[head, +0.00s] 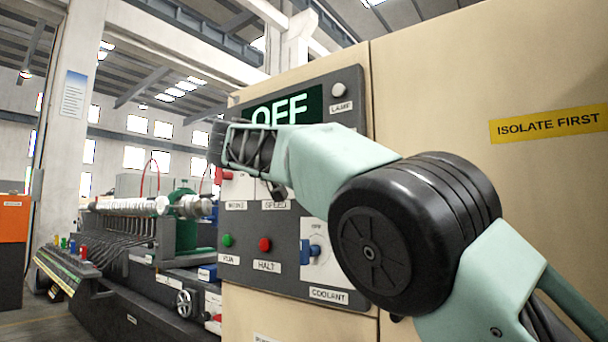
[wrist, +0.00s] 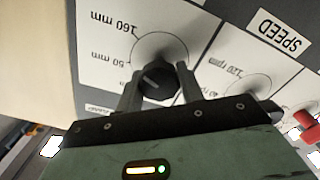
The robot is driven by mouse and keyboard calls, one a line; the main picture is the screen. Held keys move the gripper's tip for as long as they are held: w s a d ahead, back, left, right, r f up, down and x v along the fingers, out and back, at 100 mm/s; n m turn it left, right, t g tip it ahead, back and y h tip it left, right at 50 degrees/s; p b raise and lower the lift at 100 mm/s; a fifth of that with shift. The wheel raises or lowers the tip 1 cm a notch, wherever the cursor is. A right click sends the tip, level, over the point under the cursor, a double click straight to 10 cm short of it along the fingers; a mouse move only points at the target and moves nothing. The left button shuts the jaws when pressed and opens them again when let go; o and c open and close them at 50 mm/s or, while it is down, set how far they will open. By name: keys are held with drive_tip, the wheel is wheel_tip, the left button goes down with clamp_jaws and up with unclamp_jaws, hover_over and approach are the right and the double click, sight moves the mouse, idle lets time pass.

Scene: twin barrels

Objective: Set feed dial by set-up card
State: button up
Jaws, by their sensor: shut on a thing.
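My gripper (wrist: 158,80) is shut on a black knob (wrist: 159,88), one finger on each side. The knob sits on a white plate (wrist: 100,60) marked in mm; "160 mm" and a mark reading about "50 mm" show upside down. A pale line shows on the knob, but I cannot tell exactly which mark it faces. No "feed" label is readable. In the head view my gripper (head: 222,150) is at the grey control panel (head: 300,285), and my arm hides the dials. No set-up card is readable.
A rpm dial (wrist: 245,90) labelled SPEED sits beside the held knob. The panel has a display (head: 270,110) reading OFF, a green RUN button (head: 228,240), a red HALT button (head: 265,244) and a blue COOLANT switch (head: 314,250). A lathe-like machine (head: 150,225) stands left.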

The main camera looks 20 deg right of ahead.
drive_tip(key=shift+f+m+b, duration=0.15)
drive_tip(key=shift+m+b, duration=0.2)
drive_tip(key=shift+m, duration=0.25)
drive_tip(key=o, duration=1)
drive_tip(key=shift+a, duration=0.1)
drive_tip(key=v, duration=1.7)
drive_tip(key=shift+s+p, duration=0.15)
drive_tip(key=shift+p, duration=0.2)
